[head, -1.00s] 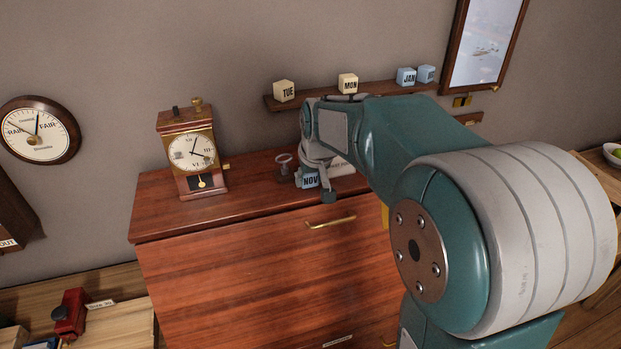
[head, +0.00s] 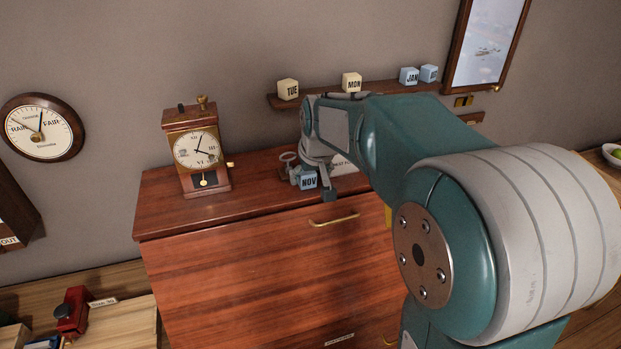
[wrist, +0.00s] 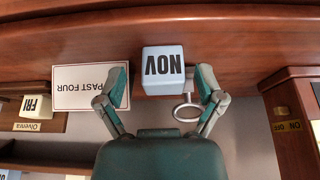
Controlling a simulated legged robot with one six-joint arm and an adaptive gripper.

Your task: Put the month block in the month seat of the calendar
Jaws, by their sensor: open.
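The month block is a pale blue cube lettered NOV (head: 308,181), resting on top of the wooden cabinet near its front edge. In the wrist view the NOV block (wrist: 162,72) appears upside down between the two fingers. My gripper (wrist: 163,88) is open, with a finger on either side of the block and gaps showing between. In the head view my gripper (head: 312,178) is at the block, partly hidden by my arm. A cream FRI block (wrist: 36,104) sits at a wooden holder at left in the wrist view; I cannot tell whether this is the calendar. No empty month seat is clearly visible.
A clock (head: 196,150) stands left on the cabinet (head: 250,265). The wall shelf (head: 385,92) above holds TUE, MON, JAN and another blue block.

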